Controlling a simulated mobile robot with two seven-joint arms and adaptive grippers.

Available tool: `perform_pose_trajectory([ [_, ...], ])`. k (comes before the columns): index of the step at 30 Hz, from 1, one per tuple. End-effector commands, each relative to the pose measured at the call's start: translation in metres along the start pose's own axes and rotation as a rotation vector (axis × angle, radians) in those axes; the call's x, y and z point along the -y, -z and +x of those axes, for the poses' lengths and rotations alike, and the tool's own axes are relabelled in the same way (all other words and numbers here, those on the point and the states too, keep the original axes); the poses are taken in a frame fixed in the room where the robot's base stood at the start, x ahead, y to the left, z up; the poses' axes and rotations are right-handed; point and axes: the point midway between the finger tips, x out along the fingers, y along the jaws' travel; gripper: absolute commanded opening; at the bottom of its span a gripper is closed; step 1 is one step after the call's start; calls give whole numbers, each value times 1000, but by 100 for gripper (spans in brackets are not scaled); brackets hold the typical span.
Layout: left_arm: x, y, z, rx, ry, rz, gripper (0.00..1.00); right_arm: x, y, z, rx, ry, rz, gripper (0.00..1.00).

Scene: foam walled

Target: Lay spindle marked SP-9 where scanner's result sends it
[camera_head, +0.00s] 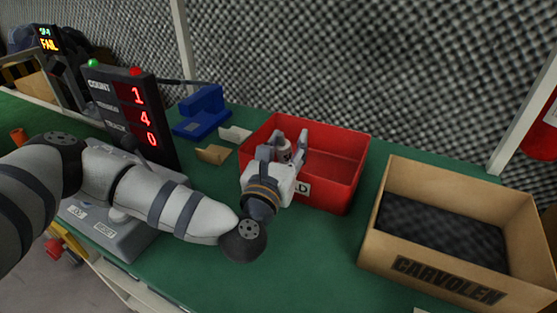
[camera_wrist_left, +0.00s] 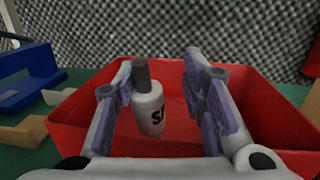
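The spindle (camera_wrist_left: 149,108), white with a dark grey shaft and black lettering starting "S", is upright inside the red bin (camera_wrist_left: 75,120); the rest of its mark is hidden. In the head view the spindle (camera_head: 284,152) shows between the fingers. My left gripper (camera_head: 285,146) reaches into the red bin (camera_head: 338,150). Its fingers (camera_wrist_left: 160,70) are spread, with the spindle nearer the left finger and a clear gap to the right one. The scanner display (camera_head: 47,42) reads FAIL in orange under a small green line. My right gripper is not in view.
A cardboard box (camera_head: 455,282) marked CARVOLEN, lined with dark foam, stands at right. A black counter panel (camera_head: 130,112) shows 1, 4, 0. A blue holder (camera_head: 203,112) and small cards stand behind my left arm. Green bench (camera_head: 300,260) is clear in front.

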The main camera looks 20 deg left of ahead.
Motion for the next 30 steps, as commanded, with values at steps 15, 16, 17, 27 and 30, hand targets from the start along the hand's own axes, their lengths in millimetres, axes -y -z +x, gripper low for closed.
perform_pose_trajectory([
  [15, 1, 0, -87, -2, 1, -1, 38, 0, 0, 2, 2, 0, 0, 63],
  [16, 0, 0, -88, -2, 1, -1, 38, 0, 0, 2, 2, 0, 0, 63],
  [17, 0, 0, -89, -1, 0, -1, 38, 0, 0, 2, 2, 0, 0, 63],
  [27, 0, 0, -89, 0, 0, 0, 38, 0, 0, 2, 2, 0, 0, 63],
  [30, 0, -3, -89, 2, 0, -1, 38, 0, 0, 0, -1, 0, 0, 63],
])
